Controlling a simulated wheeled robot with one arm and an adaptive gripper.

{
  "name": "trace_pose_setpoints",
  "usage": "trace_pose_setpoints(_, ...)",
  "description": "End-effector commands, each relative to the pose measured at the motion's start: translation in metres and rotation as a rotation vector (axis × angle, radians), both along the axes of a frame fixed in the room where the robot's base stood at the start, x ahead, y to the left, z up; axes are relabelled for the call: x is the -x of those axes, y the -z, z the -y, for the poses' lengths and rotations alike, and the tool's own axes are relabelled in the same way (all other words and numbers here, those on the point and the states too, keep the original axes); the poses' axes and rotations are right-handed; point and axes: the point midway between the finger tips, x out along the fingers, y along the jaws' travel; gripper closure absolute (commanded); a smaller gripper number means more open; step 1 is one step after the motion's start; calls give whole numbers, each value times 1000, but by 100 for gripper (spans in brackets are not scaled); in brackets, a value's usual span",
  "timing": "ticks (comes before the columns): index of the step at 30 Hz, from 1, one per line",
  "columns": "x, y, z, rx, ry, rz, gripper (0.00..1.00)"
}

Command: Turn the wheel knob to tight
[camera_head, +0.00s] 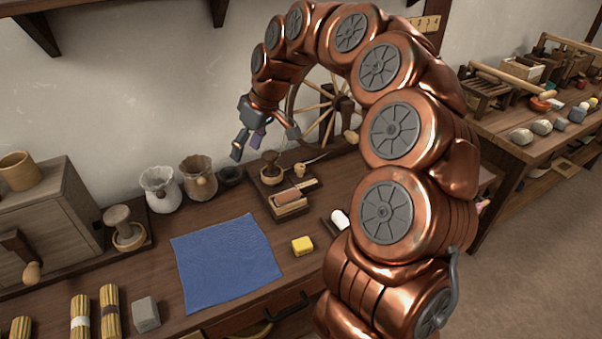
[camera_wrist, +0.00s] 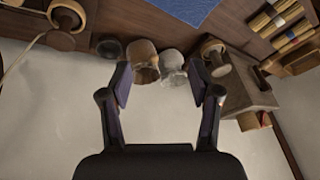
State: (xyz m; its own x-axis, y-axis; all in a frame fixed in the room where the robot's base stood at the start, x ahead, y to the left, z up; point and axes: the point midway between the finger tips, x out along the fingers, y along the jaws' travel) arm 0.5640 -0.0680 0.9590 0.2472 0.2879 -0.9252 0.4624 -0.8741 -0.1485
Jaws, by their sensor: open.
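A spoked wooden wheel (camera_head: 322,106) stands at the back of the bench, partly hidden behind my copper arm. A small wooden knob (camera_head: 351,136) shows at its lower right, beside my arm; I cannot tell its setting or whether it is the one to turn. My gripper (camera_head: 262,143) is open and empty, in the air left of the wheel and above the bench. In the wrist view my gripper (camera_wrist: 163,85) has its fingers spread, with the pots beyond them. Part of a round wooden piece (camera_wrist: 68,14) shows at that view's top left.
A blue cloth (camera_head: 225,262), yellow block (camera_head: 302,245) and wooden board with a brush-like block (camera_head: 290,201) lie on the bench. Pale (camera_head: 161,188) and brown (camera_head: 199,177) pots stand by the wall. A grey-brown cabinet (camera_head: 50,215) is at left. A second bench (camera_head: 500,125) stands right.

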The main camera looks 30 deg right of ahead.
Motion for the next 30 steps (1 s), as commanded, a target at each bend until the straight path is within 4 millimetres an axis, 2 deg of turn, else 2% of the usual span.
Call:
trace_pose_setpoints(1,-17,20,19,-2,17,14,38)
trace_pose_setpoints(6,-57,64,88,18,67,61,38)
trace_pose_setpoints(12,-76,116,171,74,136,84,38)
trace_pose_setpoints(15,-77,133,200,99,162,88,38)
trace_pose_setpoints(18,-76,143,218,117,175,87,38)
trace_pose_setpoints(21,-76,149,225,125,181,85,38)
trace_pose_setpoints(26,-78,156,225,126,181,84,38)
trace_pose_setpoints(30,-83,170,223,124,180,83,38)
